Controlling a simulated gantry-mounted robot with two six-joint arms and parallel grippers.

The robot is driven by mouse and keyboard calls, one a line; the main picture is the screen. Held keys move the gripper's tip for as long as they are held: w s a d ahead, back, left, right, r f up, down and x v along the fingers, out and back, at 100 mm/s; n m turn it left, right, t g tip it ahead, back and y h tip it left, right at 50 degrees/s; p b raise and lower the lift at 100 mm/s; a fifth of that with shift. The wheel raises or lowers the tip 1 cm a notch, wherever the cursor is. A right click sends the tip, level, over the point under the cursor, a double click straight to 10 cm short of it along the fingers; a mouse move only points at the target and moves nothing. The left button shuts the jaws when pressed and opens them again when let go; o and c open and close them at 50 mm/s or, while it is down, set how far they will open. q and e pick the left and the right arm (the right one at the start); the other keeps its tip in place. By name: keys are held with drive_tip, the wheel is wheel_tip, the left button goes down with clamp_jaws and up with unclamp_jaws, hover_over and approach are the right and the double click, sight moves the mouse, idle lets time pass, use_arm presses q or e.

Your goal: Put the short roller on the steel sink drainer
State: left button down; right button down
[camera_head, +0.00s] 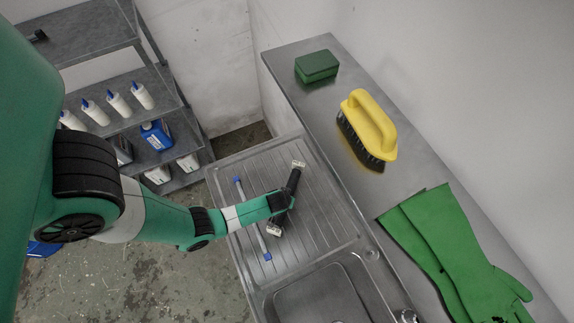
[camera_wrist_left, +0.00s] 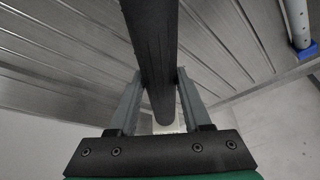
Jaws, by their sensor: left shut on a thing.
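My left gripper (camera_head: 283,202) is shut on a dark roller (camera_head: 292,183) with pale metal ends. In the left wrist view, the two fingers (camera_wrist_left: 160,85) close on the sides of the dark roller (camera_wrist_left: 150,35). The roller is over the ribbed steel sink drainer (camera_head: 323,213); I cannot tell whether it touches the surface. A thin grey rod with blue ends (camera_head: 252,218) lies on the drainer, left of the held roller. In the left wrist view, part of this rod (camera_wrist_left: 297,22) shows at upper right. My right gripper is not in view.
The sink basin (camera_head: 325,297) adjoins the drainer at the front. On the counter to the right are a green sponge (camera_head: 317,66), a yellow brush (camera_head: 372,122) and green gloves (camera_head: 450,250). A shelf (camera_head: 160,140) with bottles stands at the upper left.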

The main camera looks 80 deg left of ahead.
use_arm(q)
drive_tip(key=b+x, duration=0.2)
drive_tip(key=s+b+x, duration=0.1)
drive_tip(key=x, duration=0.1)
drive_tip(key=shift+w+d+f+b, duration=0.1)
drive_tip(key=shift+d+b, duration=0.05)
drive_tip(key=shift+b, duration=0.2)
drive_tip(key=shift+d+f, duration=0.15)
drive_tip(key=shift+d, duration=0.05)
drive_tip(key=shift+c, duration=1.7)
unclamp_jaws()
drive_tip(key=p+v, duration=0.6)
drive_tip(key=v, duration=0.1)
drive_tip(key=shift+w+a+p, duration=0.15)
drive_tip(key=shift+a+p, duration=0.05)
drive_tip(key=shift+p, duration=0.1)
drive_tip(key=shift+s+d+r+p, duration=0.25)
drive_tip(key=shift+r+p, duration=0.15)
drive_tip(key=shift+r, duration=0.1)
drive_tip(key=shift+f, duration=0.1)
